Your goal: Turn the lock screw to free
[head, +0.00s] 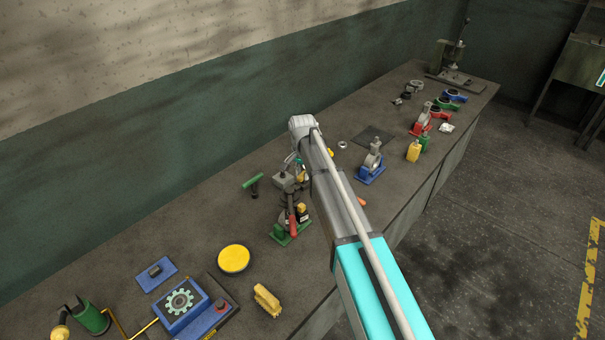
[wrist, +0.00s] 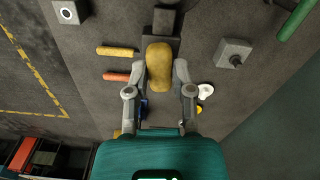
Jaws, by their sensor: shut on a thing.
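My gripper (wrist: 160,74) is shut on a tan-yellow rounded piece (wrist: 158,57), its two grey fingers against the sides. In the head view my arm hides most of the gripper; a little yellow (head: 303,174) shows below my wrist. A dark block (wrist: 165,20) lies just beyond the held piece in the wrist view. A grey square block with a short stud (wrist: 234,52) stands to the right, apart from the fingers. In the head view a green-based fixture with a red handle (head: 291,222) stands below the gripper. I cannot tell which part is the lock screw.
A green T-handle (head: 254,183) stands left of the gripper. A blue-based fixture (head: 371,170) stands to the right. Yellow (wrist: 118,51) and orange (wrist: 117,77) bars lie left in the wrist view.

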